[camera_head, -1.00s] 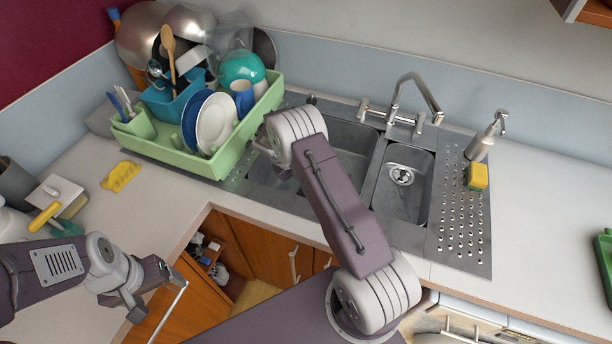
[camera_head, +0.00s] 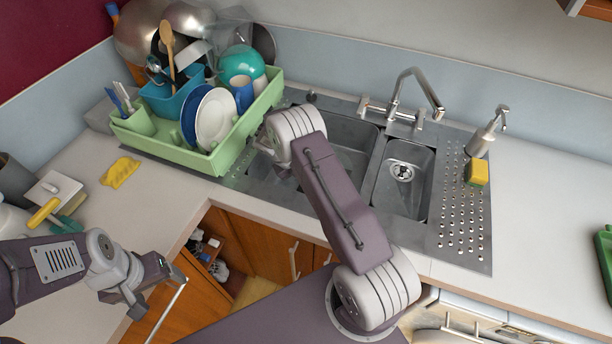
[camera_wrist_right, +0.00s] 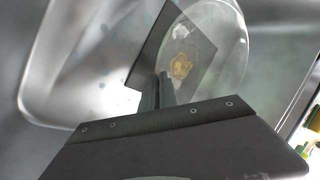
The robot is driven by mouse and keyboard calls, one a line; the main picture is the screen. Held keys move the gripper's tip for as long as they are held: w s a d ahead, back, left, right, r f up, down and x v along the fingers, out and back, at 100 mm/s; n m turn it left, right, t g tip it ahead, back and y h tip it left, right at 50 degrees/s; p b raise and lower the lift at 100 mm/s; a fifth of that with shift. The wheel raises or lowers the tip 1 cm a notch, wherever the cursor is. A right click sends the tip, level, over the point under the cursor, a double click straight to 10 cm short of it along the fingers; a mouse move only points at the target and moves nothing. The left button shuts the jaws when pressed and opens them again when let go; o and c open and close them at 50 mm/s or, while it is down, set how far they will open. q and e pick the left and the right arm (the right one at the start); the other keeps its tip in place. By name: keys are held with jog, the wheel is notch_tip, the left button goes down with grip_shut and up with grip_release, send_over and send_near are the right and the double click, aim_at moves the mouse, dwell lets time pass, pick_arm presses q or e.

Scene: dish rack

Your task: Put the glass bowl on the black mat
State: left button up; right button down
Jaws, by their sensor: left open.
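A clear round glass piece, which looks like the glass bowl (camera_wrist_right: 225,45), fills the upper middle of the right wrist view, in front of the grey metal sink. A dark plate, partly behind the glass, shows there too; I cannot tell whether it is a finger or the mat. My right gripper (camera_wrist_right: 160,90) is beside or at the glass; contact is unclear. In the head view its end is hidden behind my right wrist over the left sink basin. My left gripper (camera_head: 155,295) is open and empty near the counter's front edge. I cannot make out a black mat in the head view.
A faucet (camera_head: 410,95), soap dispenser (camera_head: 482,138) and yellow sponge (camera_head: 477,172) are at the right. A yellow cloth (camera_head: 120,172) lies at the left. The right counter (camera_head: 550,190) is mostly bare.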

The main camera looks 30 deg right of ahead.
jog(key=shift+f, duration=0.2)
jog(key=c, duration=1.6)
grip_release()
jog(key=v, duration=0.9)
jog(key=shift+r, duration=0.1)
grip_shut()
